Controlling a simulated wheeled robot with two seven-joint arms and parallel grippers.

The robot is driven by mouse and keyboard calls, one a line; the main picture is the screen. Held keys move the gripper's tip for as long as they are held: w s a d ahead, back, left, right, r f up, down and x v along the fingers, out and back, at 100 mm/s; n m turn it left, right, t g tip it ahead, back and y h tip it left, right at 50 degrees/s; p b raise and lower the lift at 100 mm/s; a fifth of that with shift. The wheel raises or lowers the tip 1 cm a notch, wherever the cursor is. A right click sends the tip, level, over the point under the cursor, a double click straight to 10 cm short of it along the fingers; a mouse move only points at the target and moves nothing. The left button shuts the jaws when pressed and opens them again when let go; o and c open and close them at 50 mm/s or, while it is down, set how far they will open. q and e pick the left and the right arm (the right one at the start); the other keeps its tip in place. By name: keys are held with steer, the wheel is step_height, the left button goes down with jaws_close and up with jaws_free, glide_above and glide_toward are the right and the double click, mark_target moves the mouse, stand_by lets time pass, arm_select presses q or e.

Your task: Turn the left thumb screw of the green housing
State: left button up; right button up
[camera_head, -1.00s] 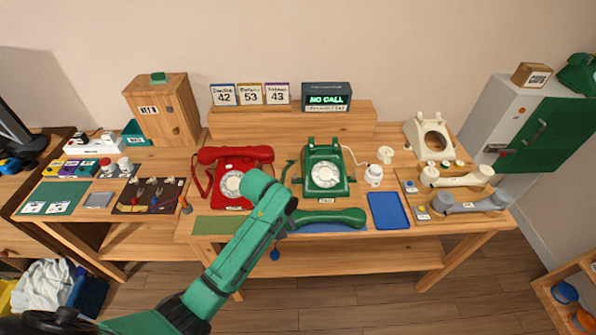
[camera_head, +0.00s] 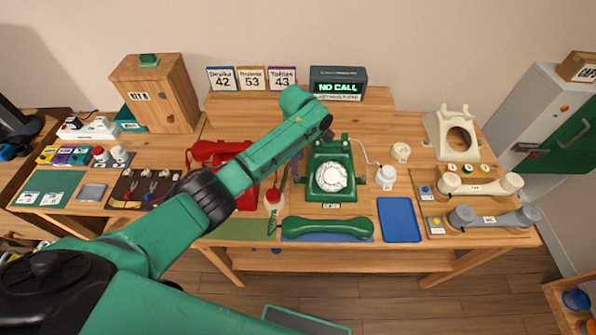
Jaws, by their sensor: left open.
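The green housing (camera_head: 329,180) is a dial phone with a white dial, standing upright near the middle of the table. Its left thumb screw is too small to make out, and the housing's left edge is close to my gripper. My left arm reaches in from the lower left and bends down at the wrist beside the phone. My left gripper (camera_head: 297,168) is small and partly hidden by the arm, between the red and green phones; it is open. I cannot tell whether it touches the housing. My right gripper is not in view.
The green handset (camera_head: 327,227) lies in front of the housing. The red phone (camera_head: 247,198) is partly behind my arm. A blue tray (camera_head: 399,220), a white cup-like part (camera_head: 386,176) and a cream housing (camera_head: 452,134) stand to the right. A NO CALL display (camera_head: 338,84) is behind.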

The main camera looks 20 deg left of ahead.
mark_target(298, 176)
arm_select(q)
steer(key=f, duration=0.7)
steer(key=shift+w+b, duration=0.35)
steer(key=shift+f, duration=0.4)
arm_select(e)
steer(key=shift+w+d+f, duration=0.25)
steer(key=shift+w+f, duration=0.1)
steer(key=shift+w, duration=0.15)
arm_select(q)
steer(key=shift+s+r, duration=0.1)
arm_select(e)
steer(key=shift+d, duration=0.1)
arm_select(q)
jaws_close()
